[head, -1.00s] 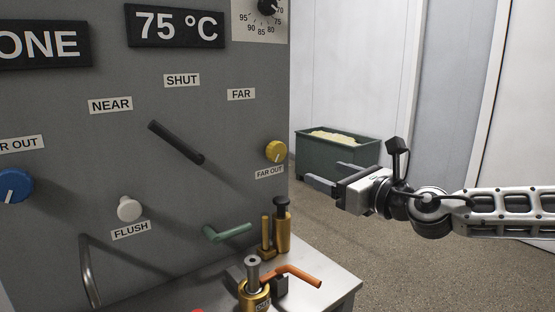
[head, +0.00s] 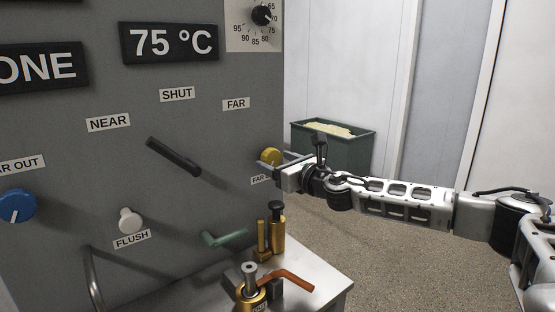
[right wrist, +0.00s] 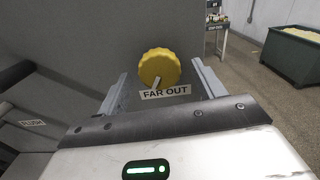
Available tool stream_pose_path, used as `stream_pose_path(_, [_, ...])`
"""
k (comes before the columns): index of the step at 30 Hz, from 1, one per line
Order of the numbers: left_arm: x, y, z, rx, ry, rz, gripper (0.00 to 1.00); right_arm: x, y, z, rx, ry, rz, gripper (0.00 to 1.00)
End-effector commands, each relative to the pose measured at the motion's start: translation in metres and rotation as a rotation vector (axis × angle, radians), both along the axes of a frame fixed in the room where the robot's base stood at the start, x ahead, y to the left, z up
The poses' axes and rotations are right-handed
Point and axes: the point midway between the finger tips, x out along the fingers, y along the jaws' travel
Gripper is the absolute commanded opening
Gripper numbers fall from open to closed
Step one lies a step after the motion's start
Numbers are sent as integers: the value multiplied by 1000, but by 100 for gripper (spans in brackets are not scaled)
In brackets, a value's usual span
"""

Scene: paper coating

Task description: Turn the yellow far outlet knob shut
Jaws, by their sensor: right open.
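The yellow far outlet knob (head: 271,156) is on the right part of the grey panel, above its FAR OUT label. It also shows in the right wrist view (right wrist: 159,66), with a pale pointer mark at its lower edge. My right gripper (head: 268,169) is at the knob, partly covering the label in the head view. In the right wrist view its two fingers (right wrist: 158,88) are spread wide, one on each side of the knob and label, with nothing held. I cannot tell whether a finger touches the knob. My left gripper is not in view.
A blue knob (head: 16,205), a white FLUSH knob (head: 130,220) and a black lever (head: 174,157) are on the panel (head: 90,165). Below are a green handle (head: 225,239), brass fittings (head: 277,235) and an orange handle (head: 288,280). A green bin (head: 350,150) stands behind.

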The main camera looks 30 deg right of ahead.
Motion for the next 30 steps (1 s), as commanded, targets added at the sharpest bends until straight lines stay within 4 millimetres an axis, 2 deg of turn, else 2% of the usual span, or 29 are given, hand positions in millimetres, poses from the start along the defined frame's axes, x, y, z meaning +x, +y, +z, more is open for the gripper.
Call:
stream_pose_path(9, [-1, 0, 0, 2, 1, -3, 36, 4, 1, 0, -1, 0, 0, 68])
stream_pose_path(10, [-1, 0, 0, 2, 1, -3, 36, 4, 1, 0, -1, 0, 0, 65])
stream_pose_path(12, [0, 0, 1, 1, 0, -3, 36, 4, 1, 0, -1, 0, 0, 46])
stream_pose_path(15, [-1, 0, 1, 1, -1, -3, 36, 4, 0, 0, 0, 0, 0, 23])
stream_pose_path(23, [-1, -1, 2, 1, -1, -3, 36, 3, 0, 0, 14, 2, -1, 23])
stream_pose_path(30, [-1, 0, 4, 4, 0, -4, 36, 3, 0, 0, 113, 10, -1, 24])
